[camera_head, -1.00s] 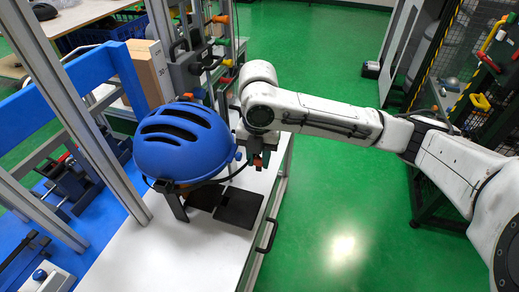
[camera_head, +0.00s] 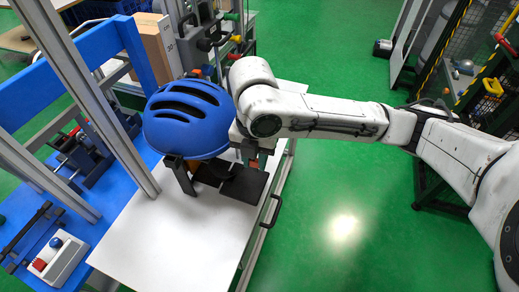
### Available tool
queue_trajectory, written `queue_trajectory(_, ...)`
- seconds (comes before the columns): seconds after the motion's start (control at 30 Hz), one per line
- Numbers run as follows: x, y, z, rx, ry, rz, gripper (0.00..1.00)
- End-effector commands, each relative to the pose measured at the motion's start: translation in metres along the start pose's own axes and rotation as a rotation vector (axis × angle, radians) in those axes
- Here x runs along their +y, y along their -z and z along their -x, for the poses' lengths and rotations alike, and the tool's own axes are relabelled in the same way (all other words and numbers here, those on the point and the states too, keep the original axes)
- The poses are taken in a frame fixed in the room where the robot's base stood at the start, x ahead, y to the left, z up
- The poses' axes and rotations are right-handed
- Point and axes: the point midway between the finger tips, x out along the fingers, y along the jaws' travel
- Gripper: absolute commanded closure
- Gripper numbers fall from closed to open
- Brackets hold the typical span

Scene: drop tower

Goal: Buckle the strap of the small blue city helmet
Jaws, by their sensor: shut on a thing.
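The blue city helmet (camera_head: 187,118) has dark vent slots and sits dome up on a dark stand (camera_head: 182,178) with a flat black base plate (camera_head: 243,185). My gripper (camera_head: 251,158) points down at the helmet's right edge, above the base plate. Its orange-tipped fingers are small and partly covered by my white wrist. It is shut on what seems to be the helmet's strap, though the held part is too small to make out. The buckle and most of the strap are hidden under the helmet and behind my wrist.
The white table top (camera_head: 165,235) is clear in front of the stand. A grey metal post (camera_head: 110,100) and blue frame (camera_head: 85,60) rise close on the left. A cardboard box (camera_head: 155,45) stands behind. A button box (camera_head: 55,260) is at lower left.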

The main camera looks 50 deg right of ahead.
Motion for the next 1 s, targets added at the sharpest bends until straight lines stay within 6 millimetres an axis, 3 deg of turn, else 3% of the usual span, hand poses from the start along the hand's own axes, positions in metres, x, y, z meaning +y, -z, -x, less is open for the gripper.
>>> queue_trajectory(1.0, 0.028, 0.077, 0.017, 0.0, 0.0, 0.002, 0.88)
